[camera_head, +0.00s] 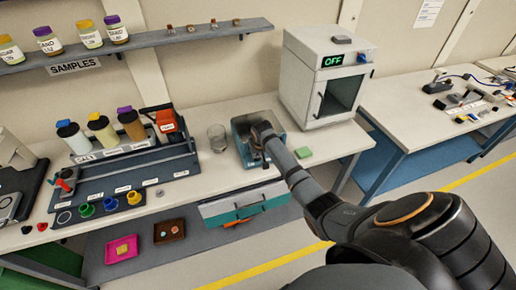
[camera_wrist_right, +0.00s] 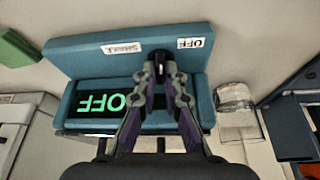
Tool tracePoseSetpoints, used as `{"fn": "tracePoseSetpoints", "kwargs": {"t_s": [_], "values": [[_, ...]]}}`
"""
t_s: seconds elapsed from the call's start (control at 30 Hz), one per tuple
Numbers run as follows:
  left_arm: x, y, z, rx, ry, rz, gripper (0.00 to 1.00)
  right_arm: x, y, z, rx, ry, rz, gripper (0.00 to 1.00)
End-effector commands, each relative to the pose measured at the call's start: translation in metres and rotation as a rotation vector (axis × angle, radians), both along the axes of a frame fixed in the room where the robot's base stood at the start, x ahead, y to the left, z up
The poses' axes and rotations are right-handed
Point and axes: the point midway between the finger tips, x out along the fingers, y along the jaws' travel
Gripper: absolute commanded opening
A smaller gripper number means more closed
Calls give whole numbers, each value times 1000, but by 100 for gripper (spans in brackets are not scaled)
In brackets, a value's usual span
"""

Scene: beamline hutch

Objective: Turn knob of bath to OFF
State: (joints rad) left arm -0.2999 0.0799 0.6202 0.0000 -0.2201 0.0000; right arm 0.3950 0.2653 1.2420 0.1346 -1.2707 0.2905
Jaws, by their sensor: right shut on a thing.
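The bath is a teal-blue box (camera_head: 241,128) on the bench in the head view, partly hidden by my right arm. In the right wrist view the bath (camera_wrist_right: 90,56) appears upside down, with a green lit display (camera_wrist_right: 102,103) reading OFF. Its panel has an OFF label (camera_wrist_right: 196,43) and a second label (camera_wrist_right: 121,47) that seems to read SHAKE. The small dark knob (camera_wrist_right: 160,57) lies between these labels. My right gripper (camera_wrist_right: 160,68) is shut on the knob, its fingertips hiding much of it; it also shows in the head view (camera_head: 262,135). My left gripper is not in view.
A clear glass beaker (camera_head: 217,138) stands left of the bath, with a bottle rack (camera_head: 150,165) beyond it. A green block (camera_head: 303,153) lies to the right. A white oven (camera_head: 325,75), its display reading OFF, stands behind right. A sample shelf (camera_head: 150,40) hangs above.

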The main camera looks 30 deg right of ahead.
Motion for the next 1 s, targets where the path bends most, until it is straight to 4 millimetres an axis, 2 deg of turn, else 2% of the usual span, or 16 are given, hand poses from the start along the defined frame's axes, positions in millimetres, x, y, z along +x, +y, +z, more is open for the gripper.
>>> {"fn": "tracePoseSetpoints", "kwargs": {"t_s": [0.03, 0.13, 0.5, 1.0], "values": [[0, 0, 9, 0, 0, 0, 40, 1, 2, 5, 1, -1, -43, 0], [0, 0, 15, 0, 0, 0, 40, 2, 2, 5, 1, -2, -136, 0], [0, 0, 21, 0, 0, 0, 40, 4, 4, 2, 1, -4, -423, 0], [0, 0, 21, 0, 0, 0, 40, 4, 4, 2, 0, -5, -583, 0]]}}
